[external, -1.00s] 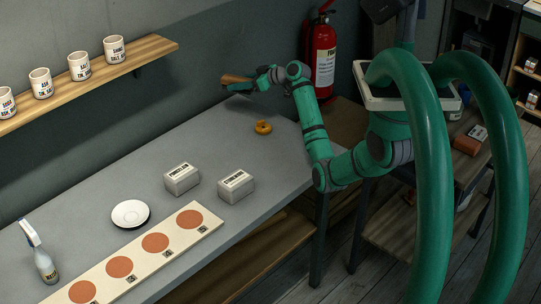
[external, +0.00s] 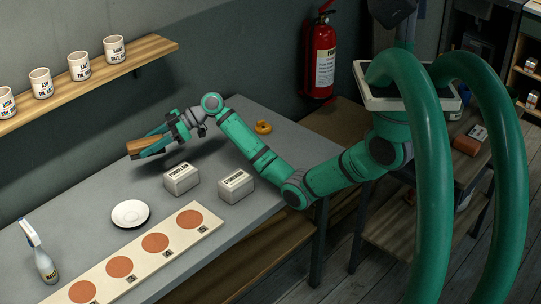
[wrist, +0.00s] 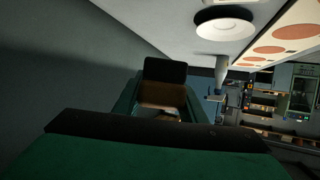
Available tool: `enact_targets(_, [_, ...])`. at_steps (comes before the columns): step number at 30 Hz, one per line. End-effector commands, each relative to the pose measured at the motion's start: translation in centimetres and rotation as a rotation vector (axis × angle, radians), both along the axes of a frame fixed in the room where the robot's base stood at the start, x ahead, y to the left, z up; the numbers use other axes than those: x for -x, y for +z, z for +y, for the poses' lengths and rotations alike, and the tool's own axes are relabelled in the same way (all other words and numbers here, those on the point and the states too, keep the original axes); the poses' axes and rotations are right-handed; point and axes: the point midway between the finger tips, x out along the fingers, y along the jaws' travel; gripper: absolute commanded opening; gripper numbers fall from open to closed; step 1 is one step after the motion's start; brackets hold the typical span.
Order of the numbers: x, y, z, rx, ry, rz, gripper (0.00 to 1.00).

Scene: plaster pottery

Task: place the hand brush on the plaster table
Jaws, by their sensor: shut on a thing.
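My gripper (external: 155,146) is shut on the hand brush (external: 140,145), a brown wooden piece that juts out past the fingers. I hold it above the far part of the grey table (external: 95,190), behind the white boxes. A dark shadow lies on the tabletop below and to the right. In the wrist view the brush (wrist: 164,94) sits between the two green fingers, brown with a dark end. Its bristles cannot be made out.
Two white boxes (external: 181,179) (external: 236,187), a white saucer (external: 130,214), a spray bottle (external: 45,264) and a board with orange discs (external: 148,249) stand on the table. An orange ring (external: 263,127) lies at its far right. A shelf of cups (external: 95,80) hangs on the wall.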

Motion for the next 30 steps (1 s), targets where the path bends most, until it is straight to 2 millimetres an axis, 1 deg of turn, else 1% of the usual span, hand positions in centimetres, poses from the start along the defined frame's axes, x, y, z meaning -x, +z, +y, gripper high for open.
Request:
enact_targets(1, [2.4,0.0,0.9,0.000,0.044,-0.001,0.13])
enact_targets(5, [8.2,-0.2,2.6,0.000,0.151,-0.001,0.13])
enact_targets(6, [10.1,-0.2,3.0,0.000,0.185,0.000,0.13])
enact_targets(8, [12.7,-0.3,3.5,0.001,0.232,-0.001,0.13])
enact_targets(9, [14.4,-0.3,3.8,0.000,0.263,-0.001,0.13])
enact_targets(12, [18.0,-0.3,4.3,0.000,0.329,-0.001,0.13])
enact_targets(15, [20.9,-0.4,4.5,-0.001,0.382,-0.001,0.13])
enact_targets(18, [22.6,-0.4,4.5,0.000,0.416,0.000,0.13])
enact_targets(21, [23.6,-0.4,4.7,0.000,0.434,0.000,0.13])
enact_targets(23, [23.7,-0.6,5.1,0.001,0.438,0.001,0.13])
enact_targets(26, [23.5,-1.2,6.4,0.002,0.438,0.002,0.13])
enact_targets(30, [22.9,-2.2,8.7,0.002,0.438,0.002,0.13])
